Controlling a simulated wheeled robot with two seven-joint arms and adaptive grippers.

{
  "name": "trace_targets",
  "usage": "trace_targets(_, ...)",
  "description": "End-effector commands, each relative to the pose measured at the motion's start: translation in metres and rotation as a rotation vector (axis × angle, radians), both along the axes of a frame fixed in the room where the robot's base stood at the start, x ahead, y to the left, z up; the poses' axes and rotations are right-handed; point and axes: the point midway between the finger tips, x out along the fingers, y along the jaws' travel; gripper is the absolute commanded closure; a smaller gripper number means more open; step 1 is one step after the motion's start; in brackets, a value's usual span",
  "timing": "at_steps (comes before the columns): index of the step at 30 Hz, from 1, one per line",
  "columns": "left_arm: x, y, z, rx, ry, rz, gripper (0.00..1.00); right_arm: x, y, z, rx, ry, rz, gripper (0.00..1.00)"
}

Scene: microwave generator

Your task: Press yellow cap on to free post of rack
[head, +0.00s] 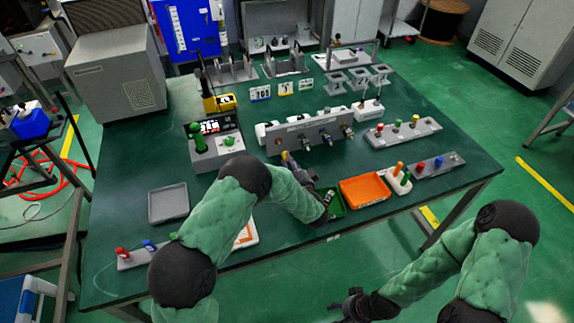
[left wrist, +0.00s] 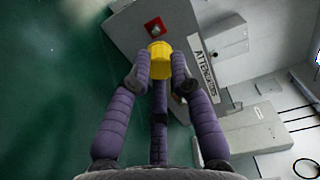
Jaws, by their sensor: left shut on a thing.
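My left gripper (head: 289,161) is shut on a small yellow cap (left wrist: 160,60), held between its purple fingertips in the left wrist view. In the head view the cap (head: 284,155) is in front of the grey panel box, above the table. One rack (head: 136,258) at the front left carries a red cap (head: 122,253) and a blue cap (head: 150,245); my left arm hides its right part. Another rack (head: 426,171) at the right carries red and blue caps. A free post is not clearly visible. My right gripper (head: 350,303) is low beyond the table's front edge, its fingers unclear.
The grey panel box (head: 318,128) with knobs stands behind the left gripper. An orange tray (head: 364,191) and a green tray (head: 337,207) lie to its right. A grey tray (head: 168,203) lies left. A third rack (head: 402,133) holds several coloured caps.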

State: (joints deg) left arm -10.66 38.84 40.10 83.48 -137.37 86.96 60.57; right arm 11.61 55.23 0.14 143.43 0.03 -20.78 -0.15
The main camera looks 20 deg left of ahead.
Motion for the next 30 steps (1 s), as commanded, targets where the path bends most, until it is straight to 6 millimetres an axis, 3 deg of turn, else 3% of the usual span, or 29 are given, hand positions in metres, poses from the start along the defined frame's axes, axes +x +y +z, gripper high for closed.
trace_targets(5, 0.000, 0.000, -0.010, 0.010, -0.015, 0.000, 1.00, 0.000, 0.000, -0.010, 0.000, 0.000, 0.000, 0.41)
trace_targets(20, 0.001, 0.000, -0.010, 0.012, -0.017, 0.000, 1.00, 0.000, 0.000, -0.010, 0.000, 0.000, 0.000, 0.41)
trace_targets(30, 0.012, 0.008, -0.010, 0.011, -0.018, 0.002, 1.00, 0.000, 0.000, -0.009, 0.000, 0.000, 0.000, 0.41)
